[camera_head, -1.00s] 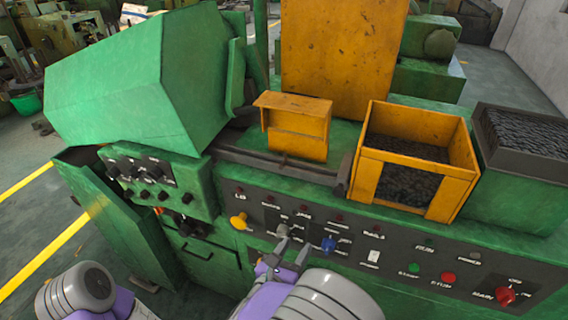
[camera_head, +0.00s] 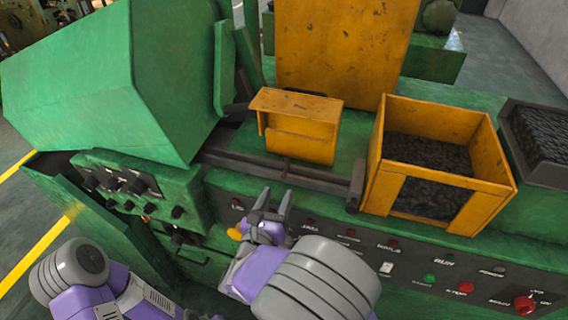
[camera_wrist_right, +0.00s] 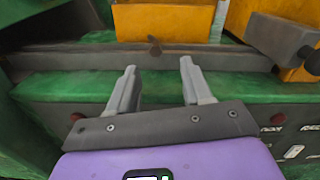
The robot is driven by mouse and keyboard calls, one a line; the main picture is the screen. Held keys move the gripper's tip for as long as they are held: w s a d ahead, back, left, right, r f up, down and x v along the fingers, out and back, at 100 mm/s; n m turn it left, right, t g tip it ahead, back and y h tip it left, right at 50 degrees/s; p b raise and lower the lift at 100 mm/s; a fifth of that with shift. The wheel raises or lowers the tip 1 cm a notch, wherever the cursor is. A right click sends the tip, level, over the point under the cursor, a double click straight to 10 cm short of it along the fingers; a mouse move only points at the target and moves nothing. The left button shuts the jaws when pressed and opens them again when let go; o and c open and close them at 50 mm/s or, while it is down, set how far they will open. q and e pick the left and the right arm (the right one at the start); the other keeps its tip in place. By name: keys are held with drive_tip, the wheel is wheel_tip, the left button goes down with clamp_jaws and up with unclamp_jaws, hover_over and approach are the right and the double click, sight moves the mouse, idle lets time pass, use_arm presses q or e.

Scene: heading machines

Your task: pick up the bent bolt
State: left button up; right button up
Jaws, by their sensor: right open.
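A small dark brown piece, which looks like the bent bolt (camera_wrist_right: 154,45), shows in the right wrist view at the rail, just below the small yellow box. It is too small to make out its bend. In the head view it shows only as a tiny dark mark (camera_head: 285,165). My right gripper (camera_head: 275,201) is open and empty in front of the machine, over the upper part of the control panel. In the right wrist view its fingertips (camera_wrist_right: 158,70) point at the rail, with the bolt beyond and roughly between them, not touching. My left gripper is out of view; only its arm shows.
The small yellow box (camera_head: 300,133) stands behind the rail (camera_head: 250,160). A yellow bin (camera_head: 482,195) with dark pieces is to the right, and a dark block (camera_head: 355,185) sits at the rail's right end. A green hood (camera_head: 170,90) rises at left. Panel knobs lie below.

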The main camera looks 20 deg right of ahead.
sight(283, 177)
drive_tip(key=shift+w+d+r, duration=0.15)
drive_tip(key=shift+w+d, duration=0.1)
drive_tip(key=shift+w, duration=0.05)
drive_tip(key=x, duration=0.4)
drive_tip(key=shift+w+a, duration=0.25)
drive_tip(key=shift+w, duration=0.05)
drive_tip(key=shift+s, duration=0.1)
clamp_jaws()
